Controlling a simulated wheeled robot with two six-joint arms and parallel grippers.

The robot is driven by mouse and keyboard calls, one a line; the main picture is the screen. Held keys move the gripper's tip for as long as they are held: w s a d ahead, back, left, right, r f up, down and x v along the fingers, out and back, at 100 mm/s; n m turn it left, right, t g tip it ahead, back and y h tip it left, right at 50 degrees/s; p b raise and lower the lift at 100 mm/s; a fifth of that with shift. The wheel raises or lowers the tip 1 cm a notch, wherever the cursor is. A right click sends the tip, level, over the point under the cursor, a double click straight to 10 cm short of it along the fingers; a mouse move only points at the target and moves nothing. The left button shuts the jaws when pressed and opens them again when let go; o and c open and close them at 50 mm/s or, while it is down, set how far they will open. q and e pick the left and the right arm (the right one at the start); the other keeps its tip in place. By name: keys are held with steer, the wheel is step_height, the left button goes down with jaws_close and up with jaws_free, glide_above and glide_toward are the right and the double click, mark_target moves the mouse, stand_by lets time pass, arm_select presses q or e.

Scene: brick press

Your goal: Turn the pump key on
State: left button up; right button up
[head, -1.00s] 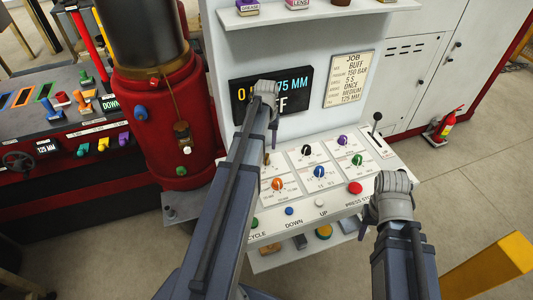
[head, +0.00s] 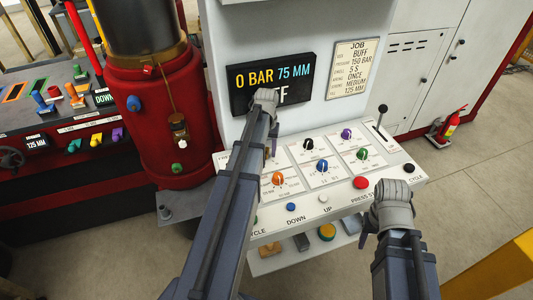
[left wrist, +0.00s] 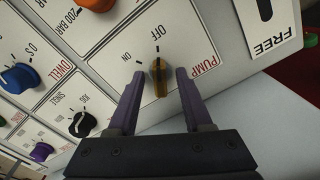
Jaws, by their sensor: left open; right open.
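The pump key (left wrist: 159,80) is a small gold-brown key on the white panel, under the red PUMP label. It lines up with the OFF mark; ON is at its left in the left wrist view. My left gripper (left wrist: 160,74) is open, with one purple finger on each side of the key and visible gaps between. In the head view my left arm and gripper (head: 271,143) hide the key. My right gripper (head: 365,228) is open, apart from the panel at its lower right, its fingers mostly hidden. The display (head: 272,82) reads 0 BAR 75 MM; its lower line is partly covered.
Neighbouring knobs include an orange one (head: 279,179), a blue one (head: 321,166) and a black one (left wrist: 83,124). A red button (head: 361,182) sits on the front strip, and a lever (head: 381,117) stands at the right. A red press body (head: 165,135) stands left of the panel.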

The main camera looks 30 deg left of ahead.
arm_select(q)
jaws_close()
stand_by(0.3)
stand_by(0.3)
